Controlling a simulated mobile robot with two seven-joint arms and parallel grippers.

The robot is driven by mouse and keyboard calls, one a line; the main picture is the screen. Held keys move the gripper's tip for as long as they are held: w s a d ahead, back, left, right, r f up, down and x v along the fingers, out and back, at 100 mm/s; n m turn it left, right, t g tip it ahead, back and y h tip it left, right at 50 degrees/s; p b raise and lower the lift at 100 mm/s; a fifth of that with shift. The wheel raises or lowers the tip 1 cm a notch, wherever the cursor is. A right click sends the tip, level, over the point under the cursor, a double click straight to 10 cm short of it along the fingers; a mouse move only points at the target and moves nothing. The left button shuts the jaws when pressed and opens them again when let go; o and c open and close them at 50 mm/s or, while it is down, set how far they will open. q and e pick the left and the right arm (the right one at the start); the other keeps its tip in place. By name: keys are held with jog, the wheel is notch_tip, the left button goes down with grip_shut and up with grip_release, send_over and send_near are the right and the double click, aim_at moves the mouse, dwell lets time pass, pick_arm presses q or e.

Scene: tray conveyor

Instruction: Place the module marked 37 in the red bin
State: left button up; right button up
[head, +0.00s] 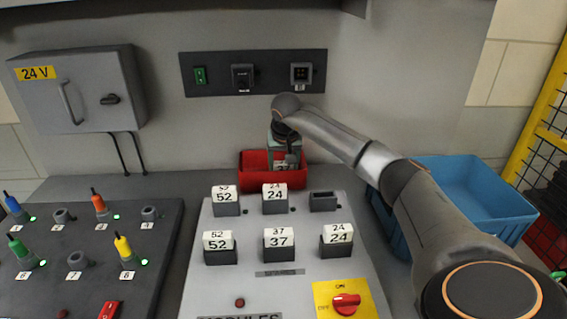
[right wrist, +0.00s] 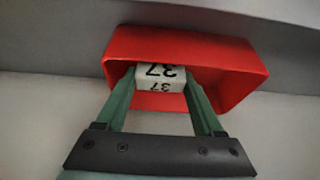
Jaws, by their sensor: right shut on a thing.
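My right gripper (head: 287,160) is shut on a white module marked 37 (right wrist: 160,78), held between its two green fingers. The module is over the opening of the red bin (right wrist: 235,62); whether it touches the bin floor I cannot tell. In the head view the red bin (head: 256,180) stands behind the module panel, and the held module (head: 286,166) is partly hidden by the gripper. Another module marked 37 (head: 279,240) sits in the front middle socket of the panel. My left gripper is not in view.
The panel also holds modules marked 52 (head: 225,195) and 24 (head: 275,193); its back right socket (head: 323,201) is empty. A blue bin (head: 470,185) stands at the right, behind my right arm. A plug board (head: 75,250) is at the left.

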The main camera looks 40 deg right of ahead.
jog(key=shift+f, duration=0.1)
jog(key=o, duration=1.4)
jog(key=shift+f, duration=0.1)
jog(key=shift+r, duration=0.35)
jog(key=v, duration=1.1)
jog(key=shift+s+a+r, duration=0.15)
jog(key=shift+a+r, duration=0.05)
jog(key=shift+r, duration=0.1)
